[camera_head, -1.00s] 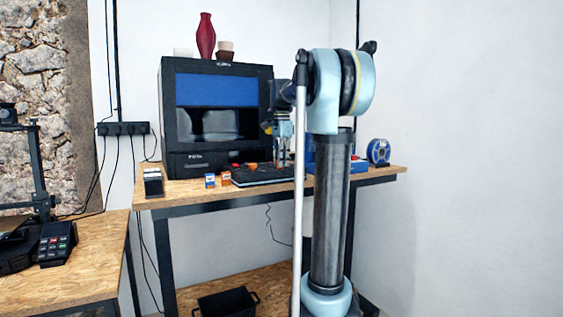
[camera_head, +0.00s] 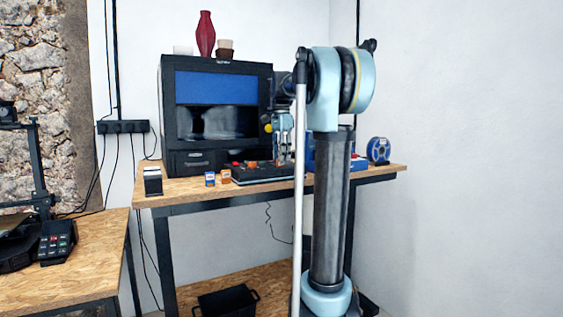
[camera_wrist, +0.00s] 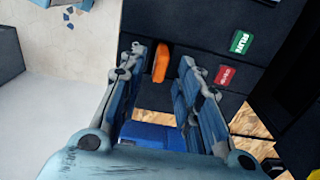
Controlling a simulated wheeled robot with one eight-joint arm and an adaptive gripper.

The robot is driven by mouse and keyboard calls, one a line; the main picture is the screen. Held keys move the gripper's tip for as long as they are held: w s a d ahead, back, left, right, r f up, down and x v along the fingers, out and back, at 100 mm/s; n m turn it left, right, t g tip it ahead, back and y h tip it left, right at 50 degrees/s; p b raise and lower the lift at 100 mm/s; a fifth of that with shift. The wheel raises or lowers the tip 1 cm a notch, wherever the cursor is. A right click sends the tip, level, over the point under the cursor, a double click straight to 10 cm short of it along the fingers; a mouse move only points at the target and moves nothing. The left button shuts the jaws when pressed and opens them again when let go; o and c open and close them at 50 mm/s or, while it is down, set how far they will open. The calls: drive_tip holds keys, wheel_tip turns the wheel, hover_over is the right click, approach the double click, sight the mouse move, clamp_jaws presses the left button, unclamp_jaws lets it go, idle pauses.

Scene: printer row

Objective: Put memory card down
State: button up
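My gripper (camera_head: 283,158) hangs over the right part of a low black panel (camera_head: 262,172) on the far table. In the wrist view its two fingers (camera_wrist: 165,58) stand apart, with a clear gap between them. A small orange piece (camera_wrist: 161,62) shows between the tips against the dark panel, nearer the left finger; the right finger is apart from it. I cannot tell whether it is the memory card. No card is visibly clamped. A small blue piece (camera_head: 210,180) and a small orange piece (camera_head: 226,177) stand on the table left of the panel.
A black printer (camera_head: 217,118) stands behind the panel, with a red vase (camera_head: 206,34) on top. A green RUN button (camera_wrist: 241,42) and a red button (camera_wrist: 225,75) are near the gripper. A blue spool (camera_head: 378,151) stands right. The table's front edge is clear.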

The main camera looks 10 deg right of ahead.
wheel_tip(320, 180, up, 11)
idle(0.4)
drive_tip(key=s+f+n, duration=0.5)
drive_tip(key=s+f, duration=0.6)
drive_tip(key=f, duration=0.4)
drive_tip(key=s+f+n+t, duration=0.1)
drive_tip(key=s+f+n, duration=0.3)
drive_tip(key=s+f, duration=0.8)
drive_tip(key=s+f+n+t, duration=0.1)
drive_tip(key=s+f+n, duration=0.4)
drive_tip(key=s+f, duration=0.7)
wheel_tip(320, 180, down, 7)
drive_tip(key=shift+r+n, duration=0.1)
drive_tip(key=shift+n, duration=0.2)
drive_tip(key=shift+w+d, duration=0.1)
drive_tip(key=shift+w+f, duration=0.2)
drive_tip(key=shift+w, duration=0.25)
